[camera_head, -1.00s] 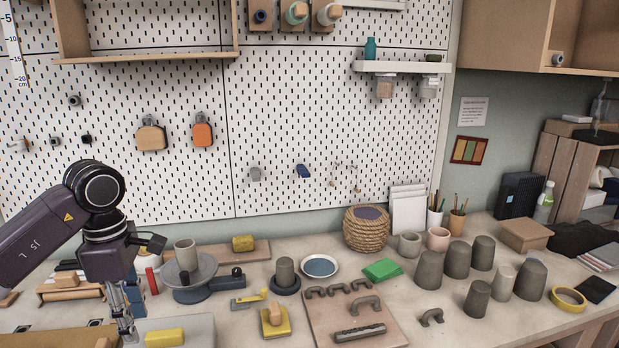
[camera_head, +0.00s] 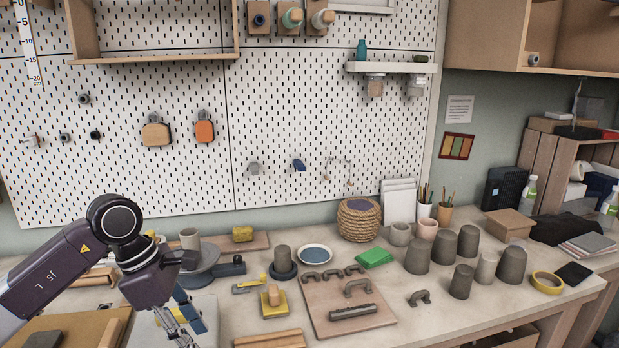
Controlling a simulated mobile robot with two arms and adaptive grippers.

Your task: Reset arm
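My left arm comes in from the left with its gripper (camera_head: 180,330) low over the front left of the workbench (camera_head: 420,325). The gripper points down over a pale board (camera_head: 145,332). Its fingers are small and partly cut off near the frame's bottom, so I cannot tell if they are apart or hold anything. A slanted blue-grey piece (camera_head: 188,308) shows beside the fingers; I cannot tell if it belongs to the gripper. My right gripper is not in view.
Right of the gripper are a yellow block with a wooden grip (camera_head: 273,299), a wheel with a grey cup (camera_head: 190,239) and a board with clay handles (camera_head: 320,310). Several grey cups (camera_head: 469,242) stand at right. A pegboard (camera_head: 300,110) rises behind.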

